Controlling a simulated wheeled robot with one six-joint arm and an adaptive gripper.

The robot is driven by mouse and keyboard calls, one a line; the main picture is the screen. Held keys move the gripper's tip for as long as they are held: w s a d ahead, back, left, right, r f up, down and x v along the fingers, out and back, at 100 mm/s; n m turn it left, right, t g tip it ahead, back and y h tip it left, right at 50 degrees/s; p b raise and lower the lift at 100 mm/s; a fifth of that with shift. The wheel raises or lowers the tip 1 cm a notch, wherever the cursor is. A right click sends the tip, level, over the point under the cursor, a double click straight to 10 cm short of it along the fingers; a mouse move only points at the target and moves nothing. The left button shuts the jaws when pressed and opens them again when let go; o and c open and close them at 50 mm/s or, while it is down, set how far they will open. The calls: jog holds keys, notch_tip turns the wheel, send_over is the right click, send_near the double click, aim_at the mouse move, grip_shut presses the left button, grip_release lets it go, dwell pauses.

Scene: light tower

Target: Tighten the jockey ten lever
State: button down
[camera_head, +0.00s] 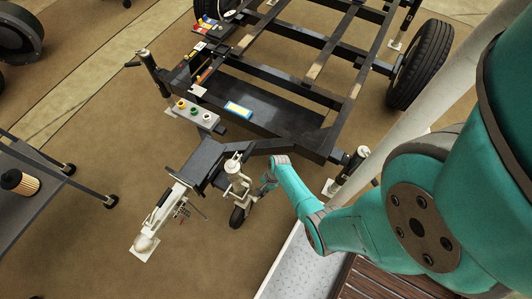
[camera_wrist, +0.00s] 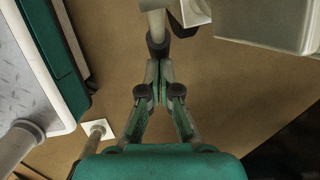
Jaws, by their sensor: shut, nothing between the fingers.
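The jockey wheel (camera_head: 237,217) hangs under the trailer's drawbar, with its pale clamp and stem (camera_head: 238,182) above it. The lever itself is too small to pick out surely in the head view. My gripper (camera_head: 266,187) is just right of the clamp. In the wrist view my gripper (camera_wrist: 161,72) is shut and empty, its fingertips together. A pale rod with a dark end (camera_wrist: 157,44) lies right at the fingertips; it may be the lever. I cannot tell whether they touch. A pale metal block (camera_wrist: 265,22) is at upper right.
The black trailer frame (camera_head: 270,117) fills the upper middle. The pale coupling (camera_head: 150,228) is at the drawbar's front left. A table (camera_head: 40,205) stands at left. Brown floor is clear below the drawbar.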

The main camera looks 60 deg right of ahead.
aim_at(262, 197)
jog(key=shift+a+f+y, duration=0.3)
jog(key=shift+f+y, duration=0.1)
jog(key=shift+y, duration=0.3)
jog(key=shift+s+a+f, duration=0.1)
jog(key=shift+a+f, duration=0.4)
jog(key=shift+a, duration=0.2)
jog(key=shift+s+a+f, duration=0.1)
jog(key=shift+a+f, duration=0.4)
jog(key=shift+a, duration=0.25)
jog(key=shift+w, duration=0.1)
